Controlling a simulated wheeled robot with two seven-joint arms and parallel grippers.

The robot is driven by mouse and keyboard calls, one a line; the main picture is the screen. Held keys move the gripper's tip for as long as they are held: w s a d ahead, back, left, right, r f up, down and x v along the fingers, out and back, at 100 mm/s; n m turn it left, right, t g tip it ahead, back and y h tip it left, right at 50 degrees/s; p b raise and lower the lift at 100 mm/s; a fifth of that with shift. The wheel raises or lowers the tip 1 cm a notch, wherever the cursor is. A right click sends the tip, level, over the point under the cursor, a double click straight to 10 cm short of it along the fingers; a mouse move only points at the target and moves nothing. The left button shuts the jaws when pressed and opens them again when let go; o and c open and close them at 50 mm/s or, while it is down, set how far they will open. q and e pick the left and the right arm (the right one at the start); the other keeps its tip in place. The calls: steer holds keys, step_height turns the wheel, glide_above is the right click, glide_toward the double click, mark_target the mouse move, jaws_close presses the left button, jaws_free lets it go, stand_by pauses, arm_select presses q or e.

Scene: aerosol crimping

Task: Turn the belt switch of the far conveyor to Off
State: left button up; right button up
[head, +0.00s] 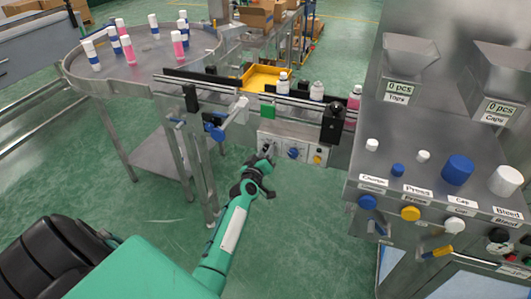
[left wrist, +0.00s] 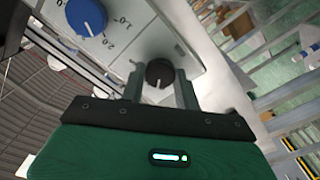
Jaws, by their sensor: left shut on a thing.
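My left gripper (head: 266,155) is at the left end of the control panel (head: 309,151) on the front of the conveyor (head: 235,97). In the left wrist view its two fingers (left wrist: 160,84) stand on either side of a black knob with a white pointer line (left wrist: 159,72), and it is shut on this switch knob. The pointer line points toward the gripper's body. The switch's labels are too small or hidden to read. A blue dial (left wrist: 86,17) with number marks sits beside it on the same panel. My right gripper is not in view.
Bottles (head: 317,91) stand on the conveyor, near a yellow tray (head: 268,78). A steel station (head: 420,160) with knobs and caps stands at right. The floor below the panel is clear.

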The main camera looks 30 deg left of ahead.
arm_select(q)
steer(key=shift+f+n, duration=0.1)
steer(key=shift+n, duration=1.3)
steer(key=o, duration=0.9)
steer(key=shift+o, duration=0.4)
steer(key=v, duration=1.4)
steer(key=shift+b, duration=0.45)
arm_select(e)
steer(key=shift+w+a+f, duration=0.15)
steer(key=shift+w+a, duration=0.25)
